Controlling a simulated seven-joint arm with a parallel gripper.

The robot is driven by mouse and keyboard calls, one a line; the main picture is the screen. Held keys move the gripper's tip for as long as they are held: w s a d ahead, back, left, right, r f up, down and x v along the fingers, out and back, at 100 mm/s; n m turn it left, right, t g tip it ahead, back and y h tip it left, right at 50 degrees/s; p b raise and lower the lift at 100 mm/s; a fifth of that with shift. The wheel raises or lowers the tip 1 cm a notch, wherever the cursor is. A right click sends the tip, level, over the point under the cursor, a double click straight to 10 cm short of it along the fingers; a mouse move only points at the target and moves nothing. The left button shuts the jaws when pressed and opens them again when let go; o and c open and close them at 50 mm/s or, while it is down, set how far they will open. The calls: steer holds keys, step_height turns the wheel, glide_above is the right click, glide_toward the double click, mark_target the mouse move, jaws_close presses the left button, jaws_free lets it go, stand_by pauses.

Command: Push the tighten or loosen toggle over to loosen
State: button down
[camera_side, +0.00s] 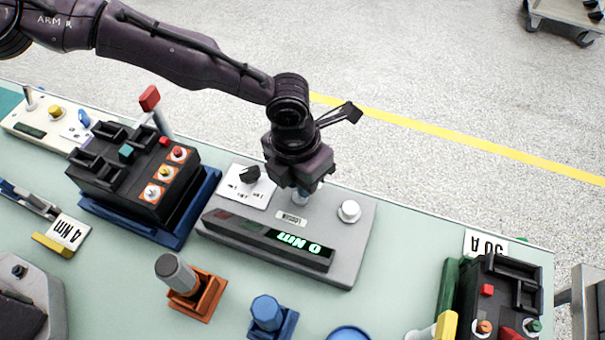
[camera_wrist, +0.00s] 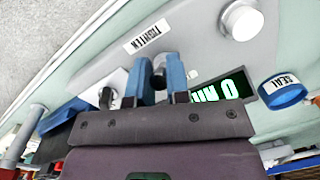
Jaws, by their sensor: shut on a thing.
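The grey tester box (camera_side: 350,245) has a green display (camera_side: 295,243) reading 0 Nm, upside down in the side view. A LOOSEN label (camera_side: 291,218) shows on the box top, in front of my gripper (camera_side: 302,194). In the wrist view a TIGHTEN label (camera_wrist: 147,38) lies beyond the fingertips. The toggle's grey lever (camera_wrist: 159,70) stands between the two blue fingers of my gripper (camera_wrist: 160,75), which is shut on it. My gripper hides most of the toggle in the side view. I cannot tell which way it leans.
On the box, a black dial (camera_side: 250,174) sits left of my gripper and a white round knob (camera_side: 349,211) right. A black breaker block on a blue base (camera_side: 190,215) stands left. An orange holder (camera_side: 207,298) and blue holder (camera_side: 277,320) stand in front. Another breaker (camera_side: 505,290) stands right.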

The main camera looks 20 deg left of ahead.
steer(key=t, duration=0.1)
steer(key=s+t, duration=0.1)
steer(key=t, duration=0.1)
steer(key=shift+s+r, duration=0.15)
steer(key=shift+s, duration=0.05)
steer(key=shift+s+t, duration=0.2)
steer(key=shift+t, duration=0.6)
steer(key=shift+s+t, duration=0.2)
steer(key=shift+t, duration=0.6)
steer(key=c, duration=1.1)
jaws_free()
steer(key=v, duration=1.2)
steer(key=shift+s+r, duration=0.25)
steer(key=shift+s, duration=0.15)
